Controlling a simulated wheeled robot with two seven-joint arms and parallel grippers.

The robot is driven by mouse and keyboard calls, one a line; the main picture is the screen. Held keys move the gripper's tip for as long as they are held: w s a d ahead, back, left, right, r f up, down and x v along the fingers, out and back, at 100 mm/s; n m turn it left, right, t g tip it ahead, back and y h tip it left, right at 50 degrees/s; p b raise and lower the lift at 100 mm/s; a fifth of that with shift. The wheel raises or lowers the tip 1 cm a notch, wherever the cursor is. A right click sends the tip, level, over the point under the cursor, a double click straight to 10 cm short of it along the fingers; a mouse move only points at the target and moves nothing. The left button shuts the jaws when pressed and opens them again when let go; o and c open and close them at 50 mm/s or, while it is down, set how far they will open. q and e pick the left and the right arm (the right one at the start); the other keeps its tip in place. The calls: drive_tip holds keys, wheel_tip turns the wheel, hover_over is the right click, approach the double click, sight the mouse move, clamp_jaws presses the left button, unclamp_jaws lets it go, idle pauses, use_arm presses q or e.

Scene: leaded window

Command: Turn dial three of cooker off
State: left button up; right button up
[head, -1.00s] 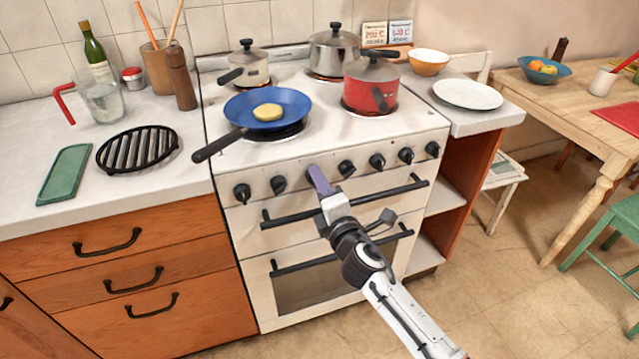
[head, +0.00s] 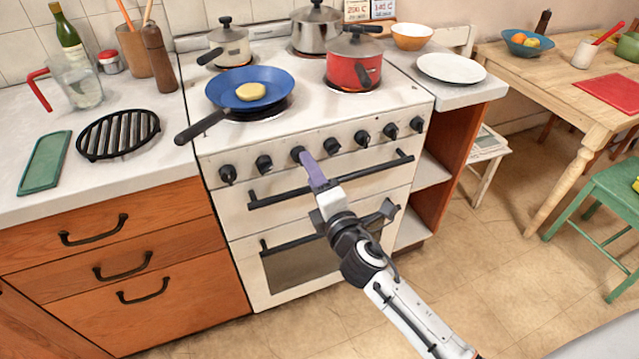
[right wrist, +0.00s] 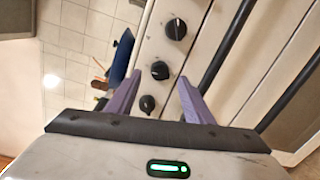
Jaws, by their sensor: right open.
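The white cooker (head: 290,205) has a row of black dials along its front panel. Dial three (head: 297,154), counted from the left, is partly covered by my right gripper (head: 304,160), whose purple fingers reach up to it. In the right wrist view a dial (right wrist: 160,70), apparently dial three, lies between the open fingertips of my right gripper (right wrist: 159,77). Its pale mark points differently from that of the neighbouring dial (right wrist: 176,28). I cannot tell whether the fingers touch the dial. My left gripper is out of view.
Oven handles (head: 335,180) run below the dials, close under my right gripper. A blue pan (head: 275,88) with yellow food, a red pot (head: 347,70) and steel pots stand on top. The pan's handle (head: 202,127) sticks out over the front left.

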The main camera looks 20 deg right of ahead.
drive_tip(key=s, duration=0.5)
drive_tip(key=shift+s+r, duration=0.1)
drive_tip(key=shift+r, duration=0.1)
drive_tip(key=s+a+f+m+g+y, duration=0.2)
drive_tip(key=s+f+m+g, duration=0.6)
drive_tip(key=s+f+m, duration=1)
drive_tip(key=s+f, duration=0.5)
drive_tip(key=s, duration=0.2)
drive_tip(key=shift+a+f+g+y, duration=0.2)
drive_tip(key=shift+a+g+y, duration=0.1)
drive_tip(key=shift+g, duration=0.1)
